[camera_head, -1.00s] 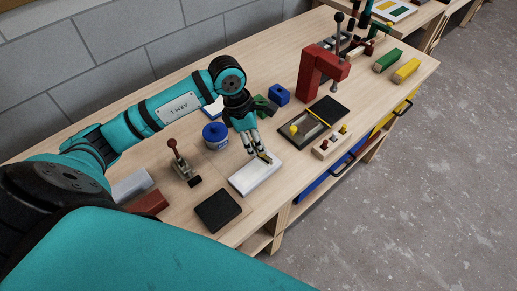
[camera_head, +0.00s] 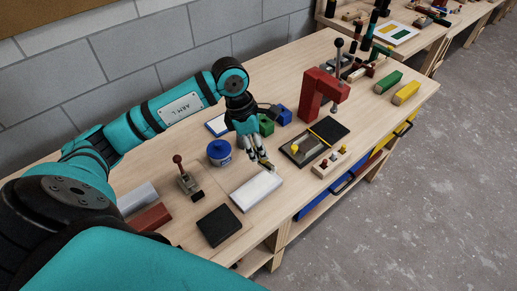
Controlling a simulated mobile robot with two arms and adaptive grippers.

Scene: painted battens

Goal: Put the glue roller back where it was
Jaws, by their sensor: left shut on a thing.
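My left gripper (camera_head: 260,161) is shut on a small dark and yellowish thing (camera_head: 266,165), which looks like the glue roller; the fingers hide much of it. It is at the far edge of a white slab (camera_head: 257,190) on the bench; I cannot tell whether it touches the slab. A dark shallow tray (camera_head: 303,150) with a yellow piece in it lies to the right of the gripper. My right gripper is not in view.
A blue round pot (camera_head: 219,152) and a toggle clamp (camera_head: 187,180) stand left of the gripper. Green (camera_head: 265,124) and blue (camera_head: 283,115) blocks are behind it. A red press (camera_head: 322,92) stands to the right. A black pad (camera_head: 219,225) lies in front.

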